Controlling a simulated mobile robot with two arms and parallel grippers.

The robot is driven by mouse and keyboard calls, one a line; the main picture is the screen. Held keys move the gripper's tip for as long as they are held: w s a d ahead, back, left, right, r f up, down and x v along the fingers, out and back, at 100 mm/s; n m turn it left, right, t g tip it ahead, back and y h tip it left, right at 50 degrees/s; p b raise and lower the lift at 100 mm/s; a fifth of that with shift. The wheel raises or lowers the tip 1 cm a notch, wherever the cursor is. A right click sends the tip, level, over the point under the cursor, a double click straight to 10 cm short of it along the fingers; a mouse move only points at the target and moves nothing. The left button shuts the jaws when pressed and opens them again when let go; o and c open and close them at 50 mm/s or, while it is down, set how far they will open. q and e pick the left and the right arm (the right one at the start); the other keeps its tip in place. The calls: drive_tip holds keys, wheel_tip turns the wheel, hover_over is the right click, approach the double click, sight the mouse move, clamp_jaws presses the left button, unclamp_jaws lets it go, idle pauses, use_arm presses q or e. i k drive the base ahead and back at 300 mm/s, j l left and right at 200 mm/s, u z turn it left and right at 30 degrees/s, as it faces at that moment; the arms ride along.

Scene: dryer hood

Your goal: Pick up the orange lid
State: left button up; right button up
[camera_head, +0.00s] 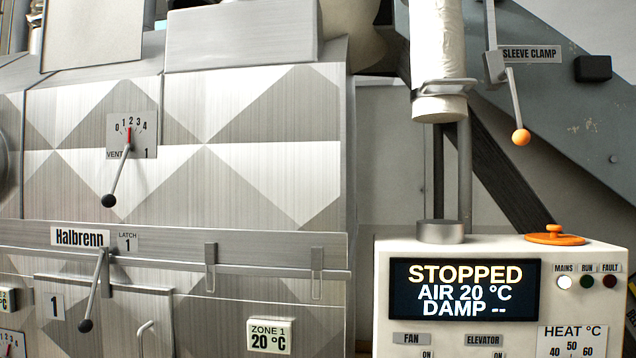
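The orange lid (556,239) is a flat round disc with a small raised knob. It lies on top of the white control cabinet (450,265), at the right of the head view. No gripper touches it. Neither of my grippers shows in this view.
A short grey metal cylinder (440,231) stands on the cabinet top, left of the lid. Above hang a white sleeve (438,60) and a clamp lever with an orange ball (521,137). The patterned metal dryer hood (190,180) with levers fills the left.

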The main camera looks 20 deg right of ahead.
sight(553, 237)
drive_tip(key=z, duration=1.3)
drive_tip(key=i+l+z, duration=0.1)
drive_tip(key=l, duration=0.25)
drive_tip(key=i+l+z, duration=0.1)
drive_tip(key=l, duration=0.25)
drive_tip(key=u, duration=0.2)
drive_tip(key=i+l+u, duration=0.1)
drive_tip(key=l+u, duration=0.15)
drive_tip(key=i+l+u, duration=0.1)
drive_tip(key=l+u, duration=0.2)
drive_tip(key=l, duration=0.15)
drive_tip(key=l+u, duration=0.25)
drive_tip(key=i+l, duration=0.05)
drive_tip(key=l, duration=0.05)
